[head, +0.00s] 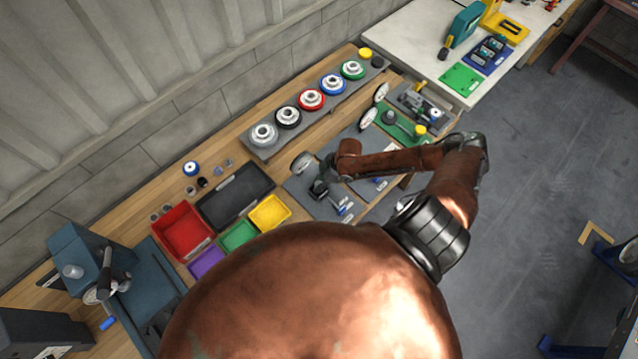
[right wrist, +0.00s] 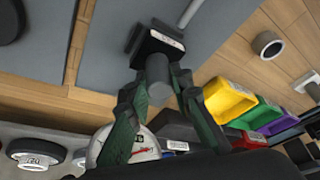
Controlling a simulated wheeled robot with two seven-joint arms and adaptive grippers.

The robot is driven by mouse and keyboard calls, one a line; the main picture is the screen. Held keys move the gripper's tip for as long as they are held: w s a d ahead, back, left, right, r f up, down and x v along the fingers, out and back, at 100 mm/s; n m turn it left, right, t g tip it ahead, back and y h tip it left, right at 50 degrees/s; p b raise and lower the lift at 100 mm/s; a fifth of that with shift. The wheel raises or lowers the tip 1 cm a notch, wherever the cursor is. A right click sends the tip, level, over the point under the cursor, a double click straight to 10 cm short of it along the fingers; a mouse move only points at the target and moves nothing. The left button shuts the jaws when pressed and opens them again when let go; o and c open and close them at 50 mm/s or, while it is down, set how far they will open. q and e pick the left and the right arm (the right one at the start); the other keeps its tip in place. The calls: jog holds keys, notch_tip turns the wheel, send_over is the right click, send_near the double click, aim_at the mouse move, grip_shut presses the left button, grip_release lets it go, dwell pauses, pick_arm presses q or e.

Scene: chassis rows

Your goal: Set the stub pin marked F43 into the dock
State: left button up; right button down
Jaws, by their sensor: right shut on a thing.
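My right gripper (head: 318,188) is low over the grey panel on the bench in the head view. In the right wrist view its two dark green fingers (right wrist: 160,90) are shut on a grey cylindrical pin (right wrist: 158,72). A black block (right wrist: 150,42) with a small white label is at the pin's far end. The label is too small to read, and I cannot tell whether the block belongs to the pin or is a separate thing. I cannot make out the dock with certainty. My left gripper is not in view.
Red (head: 183,232), green (head: 239,235), yellow (head: 269,212) and purple (head: 206,262) bins and a black tray (head: 236,195) lie left of the gripper. A rack (head: 291,127) with coloured-rim wheels stands behind. A green plate (head: 402,126) lies to the right.

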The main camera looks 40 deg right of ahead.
jog(key=shift+w+f, duration=0.1)
jog(key=shift+f, duration=0.45)
dwell(0.4)
dwell(0.5)
jog(key=c, duration=1.7)
grip_release()
jog(key=shift+f, duration=0.1)
jog(key=shift+o, duration=0.2)
jog(key=v, duration=1.2)
